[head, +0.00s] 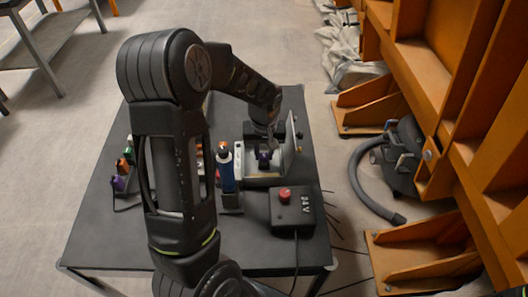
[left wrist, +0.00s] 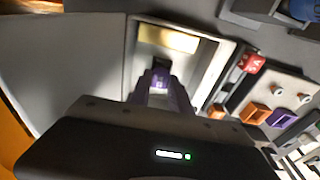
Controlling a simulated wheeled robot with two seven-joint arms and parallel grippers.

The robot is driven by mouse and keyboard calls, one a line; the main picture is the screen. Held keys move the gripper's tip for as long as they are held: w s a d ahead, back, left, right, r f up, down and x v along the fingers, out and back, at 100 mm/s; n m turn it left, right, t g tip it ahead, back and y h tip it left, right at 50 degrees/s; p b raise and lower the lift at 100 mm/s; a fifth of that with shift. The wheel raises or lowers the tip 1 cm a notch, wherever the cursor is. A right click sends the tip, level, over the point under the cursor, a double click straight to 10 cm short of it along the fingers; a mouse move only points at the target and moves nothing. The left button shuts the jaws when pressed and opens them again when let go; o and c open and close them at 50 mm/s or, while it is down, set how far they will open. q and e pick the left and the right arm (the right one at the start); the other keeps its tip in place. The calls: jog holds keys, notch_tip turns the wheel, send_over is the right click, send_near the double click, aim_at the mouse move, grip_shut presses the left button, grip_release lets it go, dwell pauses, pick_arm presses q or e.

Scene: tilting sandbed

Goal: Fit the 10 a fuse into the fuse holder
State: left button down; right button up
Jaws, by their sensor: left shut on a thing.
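My left gripper (head: 264,146) reaches down into an open grey box on the table. In the left wrist view its fingertips (left wrist: 160,84) are shut on a small dark purplish piece (left wrist: 161,76), which looks like a fuse; its rating cannot be read. The piece is over the box interior, in front of a pale yellowish plate (left wrist: 168,40). The fingers hide most of the piece and what lies under it, so I cannot tell whether it touches a holder. My right gripper is not in view.
The box's raised lid (head: 290,146) stands close to the gripper's right. A red labelled block (left wrist: 252,62) and a panel with orange (left wrist: 254,113) and purple (left wrist: 282,118) parts lie beside it. A 24 V box (head: 292,212), a blue bottle-like tool (head: 226,170) and small coloured items (head: 122,170) stand on the table.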

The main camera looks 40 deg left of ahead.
pick_arm(q)
jog(key=shift+f+b, duration=0.5)
jog(key=shift+f, duration=0.05)
jog(key=c, duration=1.1)
grip_release()
jog(key=shift+o, duration=0.2)
jog(key=o, duration=0.4)
jog(key=shift+r+p, duration=2.85)
jog(key=shift+r, duration=1.2)
